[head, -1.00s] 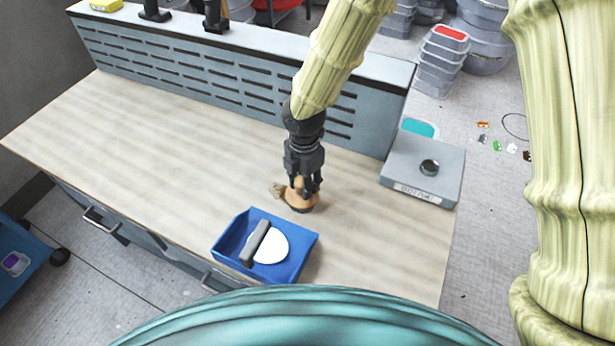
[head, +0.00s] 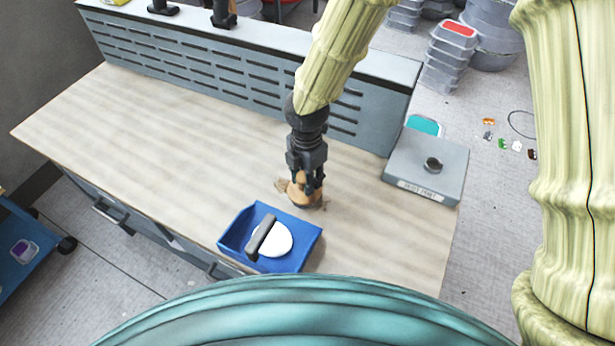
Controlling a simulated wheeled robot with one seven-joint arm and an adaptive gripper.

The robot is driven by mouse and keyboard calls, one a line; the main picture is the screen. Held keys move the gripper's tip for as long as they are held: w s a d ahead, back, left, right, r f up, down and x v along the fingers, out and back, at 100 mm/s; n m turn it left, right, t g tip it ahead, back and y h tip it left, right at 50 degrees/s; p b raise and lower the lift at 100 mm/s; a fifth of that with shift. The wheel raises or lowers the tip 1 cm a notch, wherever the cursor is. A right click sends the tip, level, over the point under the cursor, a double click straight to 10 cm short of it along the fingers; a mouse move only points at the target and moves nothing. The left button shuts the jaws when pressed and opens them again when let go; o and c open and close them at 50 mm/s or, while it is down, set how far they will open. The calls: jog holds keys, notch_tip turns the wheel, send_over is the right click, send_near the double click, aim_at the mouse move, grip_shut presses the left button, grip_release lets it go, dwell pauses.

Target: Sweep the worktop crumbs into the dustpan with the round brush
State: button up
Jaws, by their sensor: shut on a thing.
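The round brush (head: 298,196), with a tan wooden body, stands on the pale wooden worktop (head: 160,135). My gripper (head: 306,188) is shut on it from above. The blue dustpan (head: 297,262) lies on the worktop near its front edge, just below the brush in the picture and apart from it. It has a grey handle bar (head: 262,238) and a white round patch. Small brownish crumbs (head: 281,185) show at the left side of the brush. The brush and my gripper may hide more of them.
A slotted grey panel (head: 240,75) runs along the back edge. The left half of the worktop is clear. Stacked clear tubs (head: 450,55) stand on the floor beyond.

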jog(key=shift+r+p, duration=2.1)
jog(key=shift+r, duration=0.55)
jog(key=shift+f, duration=0.1)
